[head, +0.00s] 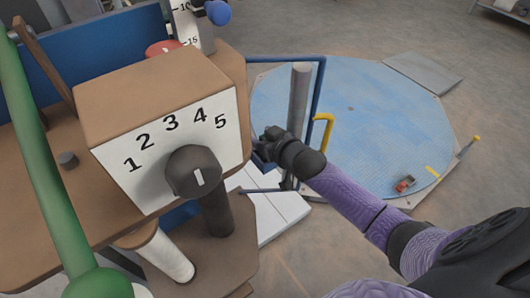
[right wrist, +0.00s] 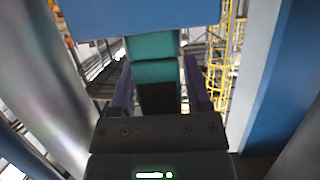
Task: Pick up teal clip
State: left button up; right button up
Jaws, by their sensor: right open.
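The teal clip (right wrist: 154,62) shows in the right wrist view, below a blue panel (right wrist: 140,15), with a dark part at its lower end. My right gripper (right wrist: 158,85) is open, with one finger on each side of the clip in that view. Whether the fingers touch it I cannot tell. In the head view my right gripper (head: 264,148) is beside the blue frame (head: 320,85), just right of the numbered box. I cannot make out the clip there. My left gripper is not in view.
A brown box (head: 150,85) with a dial (head: 193,172) numbered 1 to 5 stands close on the left. A green bar (head: 38,150) crosses the left side. A yellow handle (head: 323,130) and grey post (head: 299,90) stand near my right gripper. A round blue platform (head: 385,130) lies behind.

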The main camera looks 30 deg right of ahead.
jog(key=shift+w, duration=0.1)
grip_shut()
